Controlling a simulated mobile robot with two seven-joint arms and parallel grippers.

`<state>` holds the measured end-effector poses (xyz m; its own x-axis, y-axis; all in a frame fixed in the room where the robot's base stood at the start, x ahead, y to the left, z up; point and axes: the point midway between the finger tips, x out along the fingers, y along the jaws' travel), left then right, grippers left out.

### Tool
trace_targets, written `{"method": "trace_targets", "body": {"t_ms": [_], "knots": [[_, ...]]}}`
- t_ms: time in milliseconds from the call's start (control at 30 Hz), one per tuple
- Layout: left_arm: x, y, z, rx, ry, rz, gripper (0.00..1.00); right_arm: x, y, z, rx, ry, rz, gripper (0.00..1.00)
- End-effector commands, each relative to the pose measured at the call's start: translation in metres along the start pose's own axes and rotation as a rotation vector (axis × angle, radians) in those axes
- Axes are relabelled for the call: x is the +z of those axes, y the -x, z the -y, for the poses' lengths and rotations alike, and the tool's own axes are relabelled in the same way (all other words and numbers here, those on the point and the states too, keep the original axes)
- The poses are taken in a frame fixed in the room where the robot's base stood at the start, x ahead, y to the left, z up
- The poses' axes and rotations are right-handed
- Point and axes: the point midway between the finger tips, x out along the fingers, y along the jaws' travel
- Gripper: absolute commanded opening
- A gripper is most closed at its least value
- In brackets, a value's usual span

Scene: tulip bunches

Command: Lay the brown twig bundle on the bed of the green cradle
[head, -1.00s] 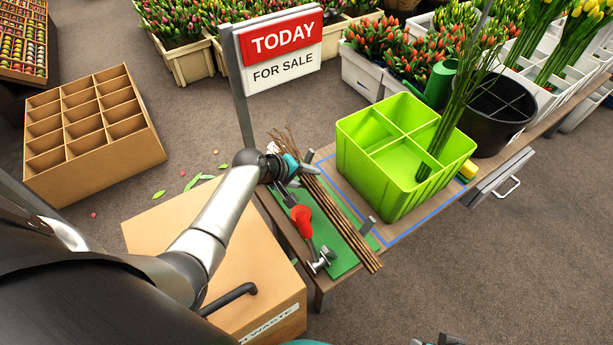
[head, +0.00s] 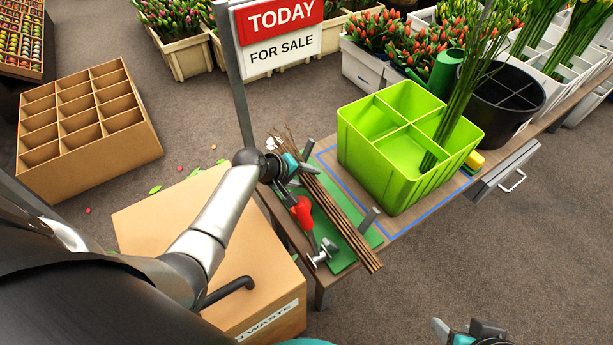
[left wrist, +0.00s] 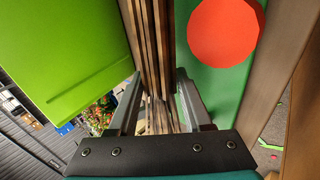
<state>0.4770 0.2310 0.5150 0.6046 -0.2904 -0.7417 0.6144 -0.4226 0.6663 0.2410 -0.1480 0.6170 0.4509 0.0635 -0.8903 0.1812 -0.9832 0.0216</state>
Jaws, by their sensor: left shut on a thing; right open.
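The brown twig bundle (head: 340,222) is long and thin and slants over the green cradle's bed (head: 345,262). My left gripper (head: 303,168) is shut on it near its brushy far end. In the left wrist view the twig bundle (left wrist: 150,45) runs between the two fingers. Grey uprights, such as the cradle post (head: 370,219), stand along the bed's right side, with the bundle to their left. I cannot tell whether the bundle touches the bed. My right gripper (head: 462,334) is open and empty at the bottom edge, well away from the bundle.
A lime green divided crate (head: 385,178) with tall stems stands to the right on the table. A cardboard waste box (head: 200,235) stands left, and a sign (head: 278,40) rises behind.

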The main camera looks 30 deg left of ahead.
Motion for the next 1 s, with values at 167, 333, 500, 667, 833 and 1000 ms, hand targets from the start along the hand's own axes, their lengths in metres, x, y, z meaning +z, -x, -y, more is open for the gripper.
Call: {"method": "trace_targets", "body": {"t_ms": [167,333,500,667,833,1000], "knots": [[-0.0002,0.0000,-0.0008,0.002,0.000,-0.001,0.00,-0.0006,0.0014,0.0000,0.000,0.000,-0.003,0.50],[-0.0002,0.0000,-0.0009,0.002,0.000,-0.001,0.54,-0.0006,0.0013,0.0000,0.000,0.000,-0.003,0.50],[-0.0003,0.0000,-0.0009,0.002,0.000,-0.001,0.73,-0.0005,0.0012,0.0000,0.000,0.000,-0.002,0.50],[-0.0002,-0.0001,-0.0006,0.002,0.000,0.000,0.84,-0.0005,0.0011,0.0000,0.000,0.000,-0.002,0.50],[0.0003,-0.0002,0.0006,-0.001,0.000,0.001,0.84,-0.0005,0.0012,-0.0001,0.000,0.000,-0.003,0.50],[0.0001,0.0052,0.0002,-0.001,0.000,0.000,0.84,-0.0015,0.0035,-0.0004,0.001,0.000,0.000,0.50]]}}
